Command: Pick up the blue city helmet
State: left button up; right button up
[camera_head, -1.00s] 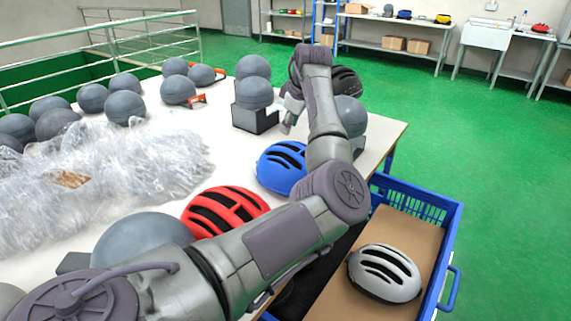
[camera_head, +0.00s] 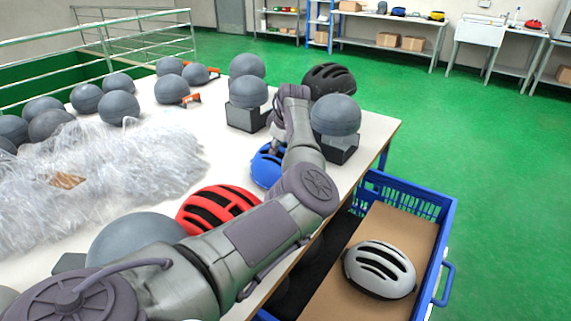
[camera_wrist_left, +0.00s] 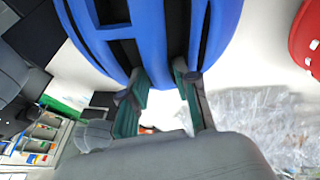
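The blue city helmet (camera_head: 266,167) sits on the white table, partly hidden behind my left arm in the head view. In the left wrist view the blue helmet (camera_wrist_left: 155,30), with its dark vents, fills the top middle. My left gripper (camera_head: 275,136) is at the helmet's far side. In the wrist view its two fingers (camera_wrist_left: 161,74) are spread apart, with the tips at the helmet's lower edge near a blue rib. I cannot tell whether they touch it. My right gripper is not in view.
A red helmet (camera_head: 217,208) lies close in front of the blue one. A black helmet (camera_head: 329,78) and grey spheres on stands (camera_head: 335,115) are near the arm. Plastic wrap (camera_head: 110,170) covers the left table. A blue crate (camera_head: 445,225) holds a white helmet (camera_head: 380,269).

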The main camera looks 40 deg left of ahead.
pick_arm(q)
jog(key=shift+r, duration=0.1)
grip_shut()
